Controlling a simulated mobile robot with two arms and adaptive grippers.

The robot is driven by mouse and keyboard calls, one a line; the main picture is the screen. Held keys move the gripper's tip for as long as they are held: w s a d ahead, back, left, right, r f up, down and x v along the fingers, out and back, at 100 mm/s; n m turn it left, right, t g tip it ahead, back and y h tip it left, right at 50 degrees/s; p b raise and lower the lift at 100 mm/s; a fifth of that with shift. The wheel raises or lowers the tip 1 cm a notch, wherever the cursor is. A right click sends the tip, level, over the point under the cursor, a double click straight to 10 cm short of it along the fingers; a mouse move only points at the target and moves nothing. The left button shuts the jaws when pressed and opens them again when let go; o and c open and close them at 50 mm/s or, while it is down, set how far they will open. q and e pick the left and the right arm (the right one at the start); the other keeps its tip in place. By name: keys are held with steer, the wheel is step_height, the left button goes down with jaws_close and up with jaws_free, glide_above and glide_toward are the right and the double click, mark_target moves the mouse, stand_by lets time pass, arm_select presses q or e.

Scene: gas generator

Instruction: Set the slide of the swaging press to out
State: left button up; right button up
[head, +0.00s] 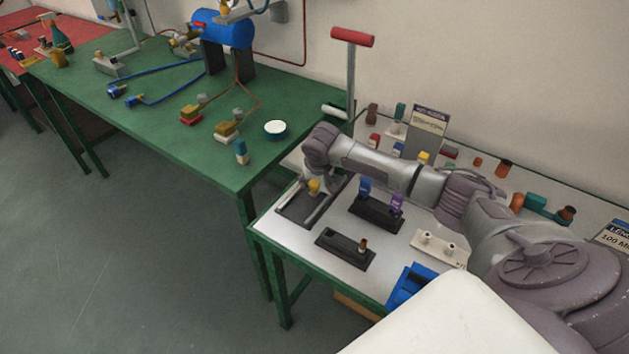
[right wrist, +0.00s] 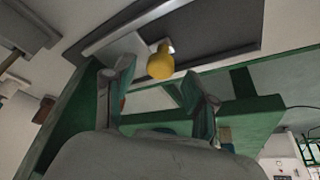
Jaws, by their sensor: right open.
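The swaging press's slide appears to be the one with a yellow knob (head: 314,187), on a dark base plate (head: 291,208) with light rails at the front left of the white-topped table. The yellow knob also shows in the right wrist view (right wrist: 160,62), on a short pale stem. My right gripper (right wrist: 160,74) is open, with the knob appearing between and just beyond its fingertips; I cannot tell whether they touch. In the head view my right arm reaches in from the right, its wrist (head: 320,147) just above and behind the knob. My left gripper is not in view.
A tall lever with a red handle (head: 352,37) stands behind my wrist. A dark block with blue and purple pieces (head: 376,214) and another dark block with a brown peg (head: 345,248) are close by on the right. A green table (head: 180,140) adjoins at the left.

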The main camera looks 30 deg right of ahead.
steer(key=shift+x, duration=0.75)
jaws_close()
